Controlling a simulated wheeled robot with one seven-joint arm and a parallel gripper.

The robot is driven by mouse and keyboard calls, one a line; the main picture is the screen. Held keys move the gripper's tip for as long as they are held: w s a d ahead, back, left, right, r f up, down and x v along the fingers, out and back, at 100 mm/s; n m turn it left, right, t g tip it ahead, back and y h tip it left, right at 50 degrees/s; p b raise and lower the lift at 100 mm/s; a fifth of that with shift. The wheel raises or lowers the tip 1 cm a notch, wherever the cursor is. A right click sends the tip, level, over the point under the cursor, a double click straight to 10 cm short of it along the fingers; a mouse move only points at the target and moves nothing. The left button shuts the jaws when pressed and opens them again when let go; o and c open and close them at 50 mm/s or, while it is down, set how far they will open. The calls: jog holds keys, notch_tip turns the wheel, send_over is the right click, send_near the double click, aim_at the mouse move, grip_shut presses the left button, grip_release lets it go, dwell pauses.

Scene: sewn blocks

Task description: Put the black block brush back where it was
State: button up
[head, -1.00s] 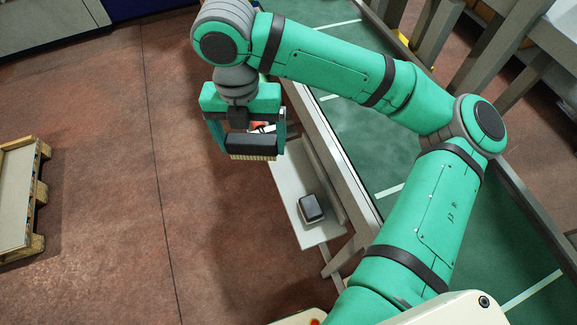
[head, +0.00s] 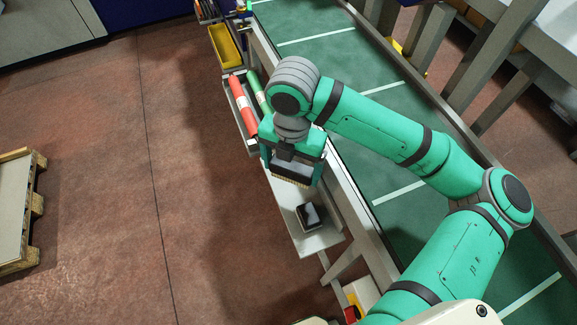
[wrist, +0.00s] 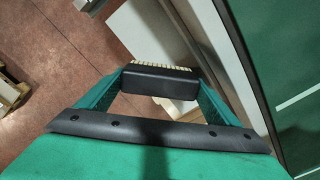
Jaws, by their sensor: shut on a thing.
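My gripper (head: 291,167) is shut on the black block brush (head: 292,173), a dark block with pale bristles. In the head view it appears over the upper part of the narrow white shelf (head: 318,241) beside the conveyor. The wrist view shows the brush (wrist: 160,84) between the two fingers, with its bristles at the far edge. The white shelf (wrist: 150,30) shows beyond it. I cannot tell the brush's exact height above the shelf, and my gripper hides part of the shelf.
A dark block with a grey top (head: 312,216) sits on the lower part of the shelf. Red (head: 241,103) and green (head: 257,91) cylinders lie in a holder further up, below a yellow bin (head: 226,46). The green conveyor (head: 350,150) runs along the right. A pallet (head: 15,215) is far left.

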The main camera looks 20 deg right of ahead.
jog(key=w+f, duration=0.2)
jog(key=f, duration=0.1)
jog(key=w+d+f, duration=0.1)
jog(key=w+f, duration=0.2)
jog(key=shift+d, duration=0.1)
jog(key=shift+w+f, duration=0.15)
jog(key=shift+f, duration=0.7)
jog(key=shift+w+f, duration=0.1)
jog(key=shift+f, duration=0.7)
jog(key=o, duration=0.9)
jog(key=shift+f, duration=0.1)
notch_tip(320, 180, up, 12)
